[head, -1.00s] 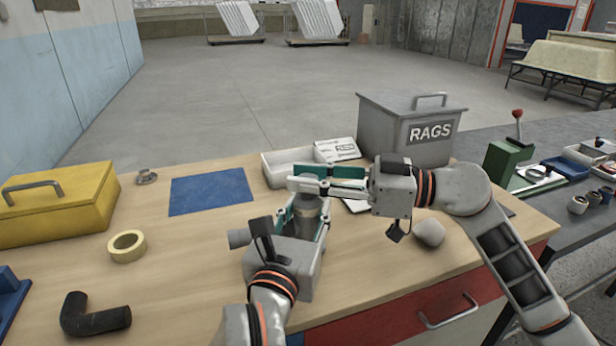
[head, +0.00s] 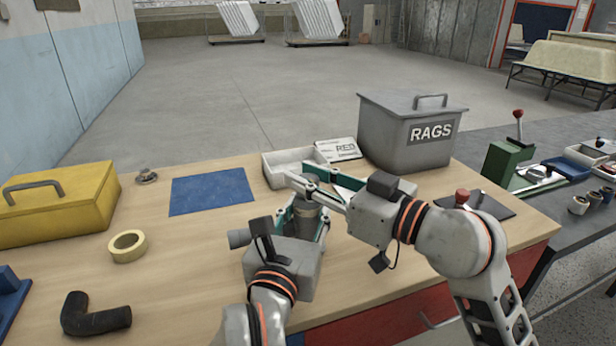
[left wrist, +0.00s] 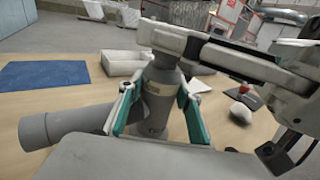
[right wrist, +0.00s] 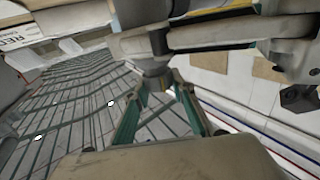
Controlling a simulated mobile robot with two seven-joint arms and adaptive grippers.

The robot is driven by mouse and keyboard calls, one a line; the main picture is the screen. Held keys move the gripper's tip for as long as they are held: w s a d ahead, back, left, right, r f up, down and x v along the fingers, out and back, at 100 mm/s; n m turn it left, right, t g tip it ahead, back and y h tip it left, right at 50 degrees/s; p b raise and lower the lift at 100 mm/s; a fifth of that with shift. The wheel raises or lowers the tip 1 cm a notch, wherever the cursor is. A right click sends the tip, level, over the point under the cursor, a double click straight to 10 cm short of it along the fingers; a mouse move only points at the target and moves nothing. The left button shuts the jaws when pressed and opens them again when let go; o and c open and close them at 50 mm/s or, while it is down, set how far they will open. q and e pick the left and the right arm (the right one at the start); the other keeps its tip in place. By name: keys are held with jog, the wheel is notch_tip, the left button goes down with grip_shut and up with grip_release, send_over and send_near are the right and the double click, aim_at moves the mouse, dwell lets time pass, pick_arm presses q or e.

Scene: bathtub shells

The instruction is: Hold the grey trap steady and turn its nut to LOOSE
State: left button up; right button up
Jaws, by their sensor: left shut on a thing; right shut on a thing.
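The grey trap (head: 306,221) stands upright on the wooden bench; its side pipe (left wrist: 66,124) points left in the left wrist view. My left gripper (head: 306,214) is shut around the trap's body, with a teal-padded finger on each side. My right gripper (head: 305,186) is shut at the top of the trap, where the nut is. Its fingers cover the nut almost wholly, and I cannot read any LOOSE mark. The trap's body also shows between the left fingers in the left wrist view (left wrist: 164,115).
A white tray (head: 271,173) and the grey RAGS bin (head: 390,138) stand behind the grippers. A blue mat (head: 211,191), yellow toolbox (head: 60,207), tape roll (head: 127,246) and black elbow pipe (head: 95,318) lie left. Bare bench lies between them.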

jog(key=shift+a+f, duration=0.1)
jog(key=shift+f, duration=0.1)
dwell(0.3)
jog(key=o, duration=0.9)
jog(key=shift+o, duration=1.1)
jog(key=shift+r, duration=0.1)
jog(key=shift+d, duration=0.2)
jog(key=v, duration=1.2)
jog(key=shift+a, duration=0.15)
